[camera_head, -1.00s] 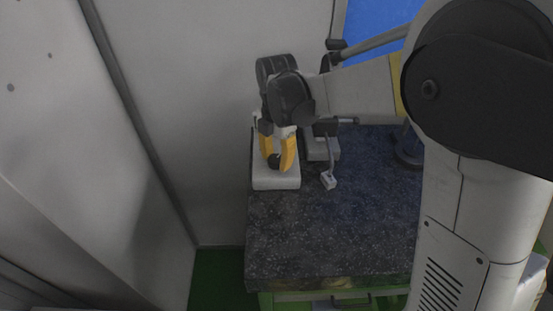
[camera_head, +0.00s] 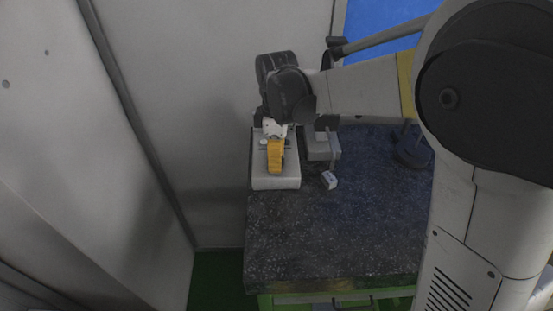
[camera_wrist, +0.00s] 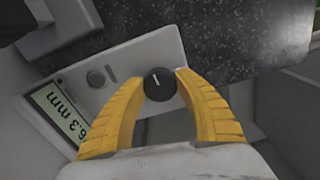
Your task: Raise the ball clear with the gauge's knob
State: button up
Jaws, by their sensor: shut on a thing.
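The gauge (camera_head: 288,183) is a pale flat box at the back left of the dark counter. In the wrist view the gauge (camera_wrist: 125,65) has a display (camera_wrist: 66,112) reading 6.3 mm, upside down. Its black round knob (camera_wrist: 158,86) with a white line sits between the fingertips of my gripper (camera_wrist: 161,78). The yellow fingers are shut around the knob's sides. In the head view my gripper (camera_head: 275,168) points down over the gauge and hides the knob. I cannot make out the ball in either view.
A grey round button (camera_wrist: 96,78) sits beside the knob. A grey stand (camera_head: 322,148) and a small white block (camera_head: 329,180) are right of the gauge. A dark round base (camera_head: 412,150) stands farther right. The front of the counter (camera_head: 325,235) is clear.

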jog(key=m, duration=0.7)
jog(key=shift+s+b, duration=0.1)
jog(key=shift+b, duration=0.2)
jog(key=m, duration=0.6)
jog(key=shift+a+m, duration=0.1)
jog(key=shift+m, duration=0.3)
jog(key=m, duration=0.7)
jog(key=shift+b, duration=0.3)
jog(key=m, duration=0.6)
jog(key=shift+a+m, duration=0.1)
jog(key=shift+m, duration=0.2)
jog(key=o, duration=1.2)
